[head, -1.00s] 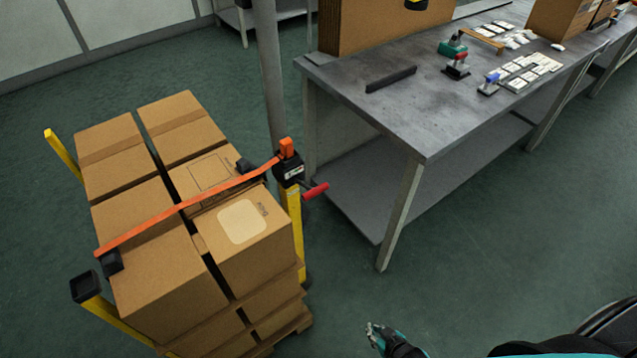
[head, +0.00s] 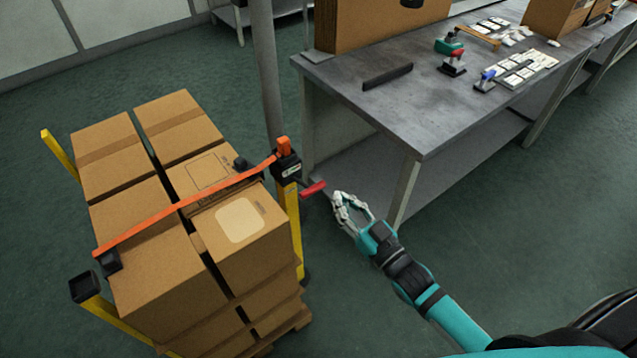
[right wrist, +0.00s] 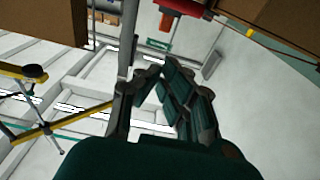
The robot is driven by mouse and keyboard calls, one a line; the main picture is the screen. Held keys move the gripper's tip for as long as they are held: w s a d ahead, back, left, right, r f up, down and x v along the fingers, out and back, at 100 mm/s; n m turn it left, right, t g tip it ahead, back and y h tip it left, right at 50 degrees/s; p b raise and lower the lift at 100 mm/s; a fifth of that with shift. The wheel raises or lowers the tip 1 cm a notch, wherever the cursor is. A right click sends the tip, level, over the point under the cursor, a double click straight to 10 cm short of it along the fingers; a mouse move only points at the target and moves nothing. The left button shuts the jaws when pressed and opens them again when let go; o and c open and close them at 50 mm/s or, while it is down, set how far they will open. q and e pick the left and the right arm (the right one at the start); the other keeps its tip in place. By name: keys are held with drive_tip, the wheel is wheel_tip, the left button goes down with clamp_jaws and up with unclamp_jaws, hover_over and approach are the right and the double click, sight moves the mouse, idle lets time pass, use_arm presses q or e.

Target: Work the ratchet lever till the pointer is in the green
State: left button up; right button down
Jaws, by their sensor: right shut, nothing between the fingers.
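The ratchet (head: 287,167) is a black housing with a small pale label on top of a yellow post. Its lever ends in a red grip (head: 313,189) sticking out to the right. An orange strap (head: 185,204) runs from the ratchet across the boxes. The pointer and any green zone are too small to make out. My right gripper (head: 338,197) is shut and empty, just right of the red grip and apart from it. In the right wrist view my fingers (right wrist: 150,72) show below a red part (right wrist: 183,8) at the top edge. My left gripper is not in view.
Strapped cardboard boxes (head: 146,220) fill the left, with yellow posts at the corners. A grey workbench (head: 420,115) with stamps and cards stands behind and right of my gripper; its near leg (head: 404,192) is close in the picture. Green floor lies clear below my right arm.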

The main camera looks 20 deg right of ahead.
drive_tip(key=r+p, duration=0.1)
drive_tip(key=r, duration=0.1)
hover_over(318, 185)
drive_tip(key=shift+s+a+f, duration=0.2)
drive_tip(key=shift+s+a, duration=0.15)
drive_tip(key=shift+s, duration=0.1)
drive_tip(key=shift+s+d+f, duration=0.1)
drive_tip(key=shift+s+f, duration=0.1)
drive_tip(key=shift+f, duration=0.85)
drive_tip(key=shift+s+d+f, duration=0.1)
drive_tip(key=shift+s+f, duration=0.1)
drive_tip(key=shift+f, duration=0.85)
